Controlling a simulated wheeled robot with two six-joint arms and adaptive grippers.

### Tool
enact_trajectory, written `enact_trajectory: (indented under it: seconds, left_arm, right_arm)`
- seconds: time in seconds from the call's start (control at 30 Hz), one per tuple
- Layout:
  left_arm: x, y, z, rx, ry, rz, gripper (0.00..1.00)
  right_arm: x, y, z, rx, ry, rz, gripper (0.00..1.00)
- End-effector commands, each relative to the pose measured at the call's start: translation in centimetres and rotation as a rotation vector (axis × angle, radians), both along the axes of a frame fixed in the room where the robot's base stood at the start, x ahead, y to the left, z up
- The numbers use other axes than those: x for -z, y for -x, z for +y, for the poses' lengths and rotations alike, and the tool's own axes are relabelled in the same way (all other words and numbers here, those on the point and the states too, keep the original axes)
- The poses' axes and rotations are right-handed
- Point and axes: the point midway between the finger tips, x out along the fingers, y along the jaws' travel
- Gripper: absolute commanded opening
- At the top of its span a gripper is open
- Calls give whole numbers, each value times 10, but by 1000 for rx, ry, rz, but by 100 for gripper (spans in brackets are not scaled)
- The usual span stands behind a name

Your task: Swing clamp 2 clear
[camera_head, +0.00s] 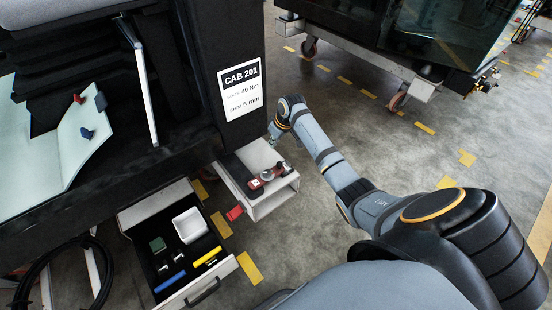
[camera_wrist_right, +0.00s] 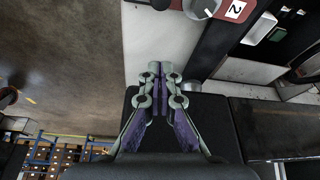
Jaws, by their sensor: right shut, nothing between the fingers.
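The clamp marked 2 shows at the top of the right wrist view as a dark red plate with a white label (camera_wrist_right: 236,10) and a round grey part beside it. In the head view a red clamp with a grey knob (camera_head: 256,185) sits on the white trolley end (camera_head: 262,210); its number is too small to read there. My right gripper (camera_wrist_right: 160,72) is shut and empty, apart from the clamp, which lies beyond and to the right of its fingertips. In the head view the right gripper (camera_head: 272,138) is small beside the dark cab post. My left gripper is not in view.
A sign reading CAB 201 (camera_head: 240,90) hangs on the dark post (camera_head: 200,60). An open drawer (camera_head: 205,288) with a white box (camera_head: 190,225) and tools lies lower left.

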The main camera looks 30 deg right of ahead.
Motion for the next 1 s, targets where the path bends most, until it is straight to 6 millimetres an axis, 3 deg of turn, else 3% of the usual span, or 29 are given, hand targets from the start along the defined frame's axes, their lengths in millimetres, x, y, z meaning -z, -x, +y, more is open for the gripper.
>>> enact_trajectory:
  seconds: [0.13, 0.37, 0.63, 1.0]
  left_arm:
    - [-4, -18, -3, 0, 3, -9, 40]
    - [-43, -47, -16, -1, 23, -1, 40]
    - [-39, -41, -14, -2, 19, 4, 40]
    - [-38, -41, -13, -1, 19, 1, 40]
  right_arm:
    - [35, -11, 4, 0, -3, 2, 0]
    - [76, -26, 7, -1, -2, 0, 0]
    - [80, 7, -2, 0, 2, -1, 0]
    - [80, 13, -3, -1, 0, -1, 0]
